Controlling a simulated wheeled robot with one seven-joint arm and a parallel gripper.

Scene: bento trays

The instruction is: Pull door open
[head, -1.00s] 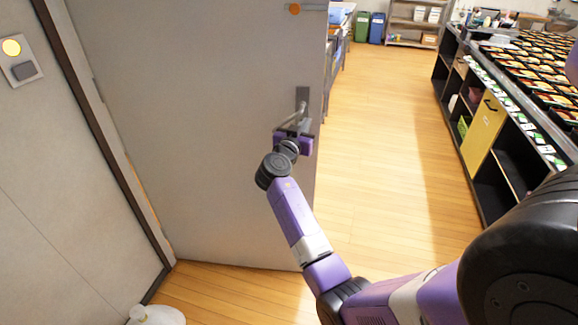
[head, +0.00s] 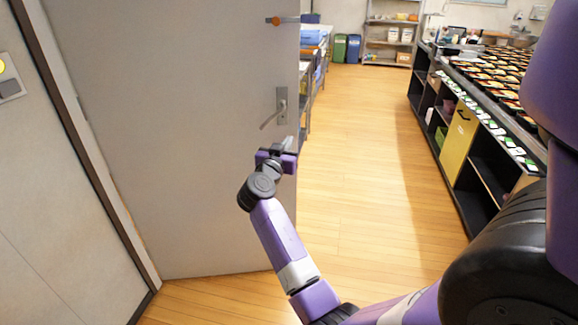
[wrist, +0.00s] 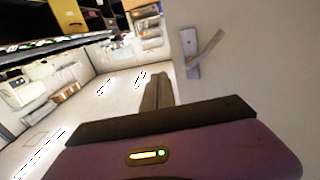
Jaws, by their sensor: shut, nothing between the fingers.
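The grey door (head: 170,130) stands ajar on the left of the head view, with its free edge towards the bright room. Its metal lever handle (head: 272,117) sits on a plate near that edge and looks level or slightly drooping. My gripper (head: 286,146) is just below the handle, close to the door's edge. In the wrist view the closed dark fingers (wrist: 157,92) point ahead with nothing between them. The handle (wrist: 207,48) is apart from them, to their right, on the pale door face (wrist: 265,65).
An orange-tipped bolt (head: 278,20) sticks out high on the door. A wall with a switch plate (head: 8,80) is at the left. Dark shelving with a yellow panel (head: 459,145) and food trays lines the right. The wooden floor (head: 350,160) between is clear.

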